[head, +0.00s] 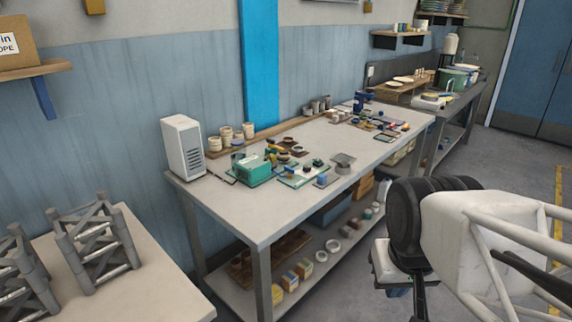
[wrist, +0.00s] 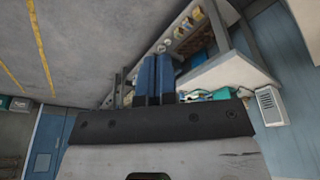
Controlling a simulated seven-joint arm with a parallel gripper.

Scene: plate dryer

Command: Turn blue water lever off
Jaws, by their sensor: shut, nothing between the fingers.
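My gripper (wrist: 154,62) shows in the wrist view as two blue fingers side by side, shut with nothing between them. It is in the air, and the wrist picture of the room is turned over. I cannot make out a blue water lever in either view. In the head view, a blue object (head: 362,101) stands at the far end of the long workbench (head: 225,205); it is too small to tell what it is. I cannot tell my gripper's distance from it.
A white boxy unit (head: 184,147) and a teal device (head: 253,170) stand on the workbench among small parts and cups. A second bench (head: 467,95) with a green pot stands beyond. Grey frames (head: 95,245) sit on the near left table. Floor at right is open.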

